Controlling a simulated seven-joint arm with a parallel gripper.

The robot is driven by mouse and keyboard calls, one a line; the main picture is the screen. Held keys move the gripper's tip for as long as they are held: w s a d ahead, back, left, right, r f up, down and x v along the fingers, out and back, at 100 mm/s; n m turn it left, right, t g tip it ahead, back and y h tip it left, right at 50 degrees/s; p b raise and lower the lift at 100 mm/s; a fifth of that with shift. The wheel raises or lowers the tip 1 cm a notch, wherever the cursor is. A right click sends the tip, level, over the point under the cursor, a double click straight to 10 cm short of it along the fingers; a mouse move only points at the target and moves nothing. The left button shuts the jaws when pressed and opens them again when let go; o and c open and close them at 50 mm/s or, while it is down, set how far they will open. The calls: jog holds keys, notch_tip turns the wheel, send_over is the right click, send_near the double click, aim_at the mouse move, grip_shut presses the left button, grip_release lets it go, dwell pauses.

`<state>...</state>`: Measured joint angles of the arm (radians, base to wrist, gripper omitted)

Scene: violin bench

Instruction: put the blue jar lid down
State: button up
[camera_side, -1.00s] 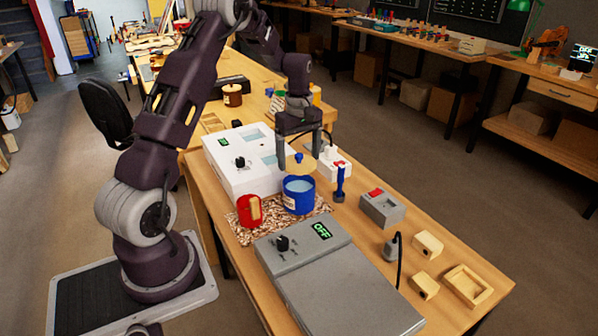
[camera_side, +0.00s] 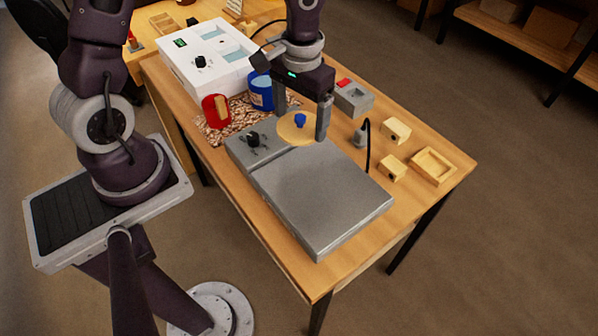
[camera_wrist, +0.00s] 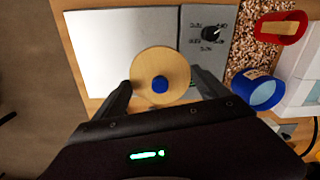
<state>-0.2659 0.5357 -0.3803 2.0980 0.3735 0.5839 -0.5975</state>
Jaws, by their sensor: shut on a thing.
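The blue jar lid (camera_side: 291,133) is a round pale wooden disc with a blue knob on top. It is level, between the two fingers of my gripper (camera_side: 301,126), which is shut on it. In the wrist view the lid (camera_wrist: 148,76) also shows between the fingertips (camera_wrist: 162,84). It is over the grey flat-topped device (camera_side: 320,195), near the seam beside its knob panel. I cannot tell whether it touches the surface. The blue jar (camera_side: 261,93) stands open on the speckled mat, partly behind my gripper; the wrist view shows its open mouth (camera_wrist: 262,96).
A white device (camera_side: 205,60) is behind. A grey box with a red switch (camera_side: 353,98), a black cable (camera_side: 367,140), wooden blocks (camera_side: 396,130) and a wooden tray (camera_side: 433,166) lie right.

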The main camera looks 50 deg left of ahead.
aim_at(299, 139)
jog(key=d, duration=0.1)
jog(key=s+d+m, duration=0.1)
jog(key=s+m, duration=0.1)
jog(key=shift+s+d+f, duration=0.2)
jog(key=shift+d+f, duration=0.05)
jog(key=shift+d, duration=0.15)
notch_tip(299, 139, down, 10)
jog(key=shift+d+r, duration=0.1)
jog(key=o, duration=1.2)
notch_tip(299, 139, up, 11)
jog(key=shift+r, duration=0.1)
jog(key=shift+s+r, duration=0.1)
jog(key=shift+r, duration=0.6)
jog(key=s+a+r+t, duration=0.2)
jog(key=s+r+t, duration=0.3)
jog(key=s+r, duration=0.9)
notch_tip(299, 139, up, 3)
jog(key=shift+s+a+f+t, duration=0.15)
jog(key=shift+a+t, duration=0.25)
